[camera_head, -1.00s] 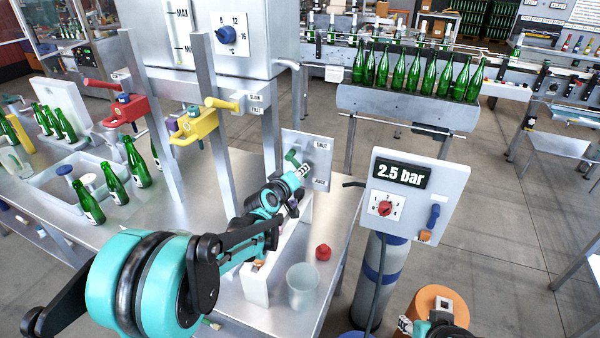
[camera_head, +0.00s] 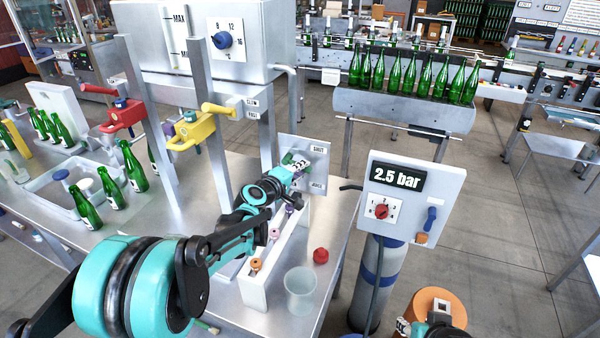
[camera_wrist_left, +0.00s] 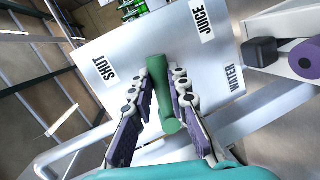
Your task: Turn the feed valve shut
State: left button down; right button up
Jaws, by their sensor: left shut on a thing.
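The feed valve is a green handle (camera_wrist_left: 160,90) on a pale metal panel (camera_head: 318,150). In the left wrist view the panel carries the labels SHUT on the left, JUICE at upper right and WATER at lower right. My left gripper (camera_head: 296,166) reaches the panel in the head view. In the left wrist view its jointed fingers (camera_wrist_left: 163,100) lie on both sides of the green handle and are shut on it. The handle stands nearly upright in that view, between the SHUT and JUICE labels. My right gripper (camera_head: 420,328) shows only partly at the bottom edge; its fingers are unclear.
A white rack (camera_head: 255,290) with small coloured pieces stands below my left arm. A red object (camera_head: 320,255) and a clear cup (camera_head: 300,288) are on the table. A box reading 2.5 bar (camera_head: 412,195) stands to the right. Yellow (camera_head: 195,132) and red (camera_head: 125,115) levers are at left.

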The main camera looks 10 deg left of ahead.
pick_arm(q)
jog(key=shift+r+n+h, duration=0.5)
jog(key=shift+r+n, duration=0.1)
jog(key=shift+n, duration=0.4)
jog(key=c, duration=1.4)
grip_release()
jog(key=shift+c, duration=0.2)
jog(key=v, duration=1.2)
